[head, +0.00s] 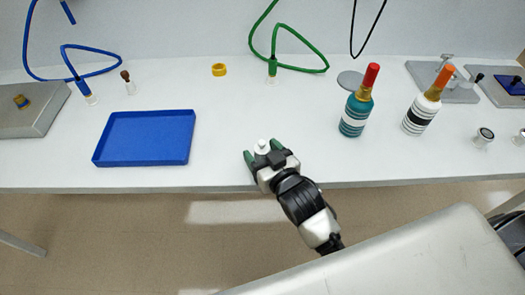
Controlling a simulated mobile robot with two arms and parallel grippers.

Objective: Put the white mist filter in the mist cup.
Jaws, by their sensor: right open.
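I cannot tell for sure which thing is the mist cup. A small clear cup-like end (271,79) sits under the green hose, and another (91,99) sits under the blue hose. My left gripper is not in view.
A blue tray (148,114) lies empty at the left. A yellow ring (219,70) lies at the back. A teal bottle (356,115) and a white bottle (419,116) stand at the right. Grey plates lie at both ends. The bench middle is clear.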

